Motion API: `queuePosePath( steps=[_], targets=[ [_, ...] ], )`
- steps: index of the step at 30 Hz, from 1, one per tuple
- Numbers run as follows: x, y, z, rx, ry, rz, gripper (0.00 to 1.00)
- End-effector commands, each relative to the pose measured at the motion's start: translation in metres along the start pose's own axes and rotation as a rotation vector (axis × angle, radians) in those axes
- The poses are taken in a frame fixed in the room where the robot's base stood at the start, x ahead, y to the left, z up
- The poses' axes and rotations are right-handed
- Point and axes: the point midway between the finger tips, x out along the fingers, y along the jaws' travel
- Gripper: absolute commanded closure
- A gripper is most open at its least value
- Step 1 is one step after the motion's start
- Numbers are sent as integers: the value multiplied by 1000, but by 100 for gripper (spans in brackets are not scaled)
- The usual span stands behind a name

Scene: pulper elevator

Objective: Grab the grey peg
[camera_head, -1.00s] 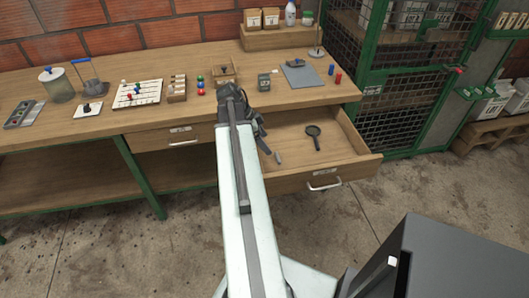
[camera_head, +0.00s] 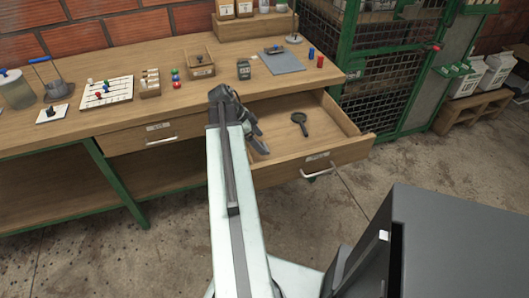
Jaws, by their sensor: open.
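The grey peg is not clearly visible now. A second ago it lay in the open drawer (camera_head: 283,164) left of the magnifying glass (camera_head: 299,119), and my gripper now covers that spot. My gripper (camera_head: 262,147) points down into the left part of the drawer and is open. Its fingers are small and dark here, so I cannot tell whether the peg is between them or touching them.
The drawer's walls and front handle (camera_head: 317,170) surround the gripper. Right of it the drawer floor is mostly clear. On the bench above stand a wooden box (camera_head: 200,66), a dark grey block (camera_head: 243,69), a grey mat (camera_head: 283,62) and a red cylinder (camera_head: 320,61).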

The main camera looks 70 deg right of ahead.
Motion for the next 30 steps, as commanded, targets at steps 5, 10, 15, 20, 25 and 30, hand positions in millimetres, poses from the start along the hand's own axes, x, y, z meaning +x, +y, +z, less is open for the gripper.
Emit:
queuePosePath(
  steps=[5, 10, 15, 20, 25, 30],
  targets=[
    [27, 1, 3, -2, 0, 0, 19],
    [24, 0, 1, -3, 0, -1, 19],
    [24, 0, 2, -3, 0, -1, 63],
    [24, 0, 2, -3, 0, -1, 82],
    [22, 0, 1, -3, 0, -1, 82],
    [8, 0, -7, -4, 0, -1, 82]
  ],
)
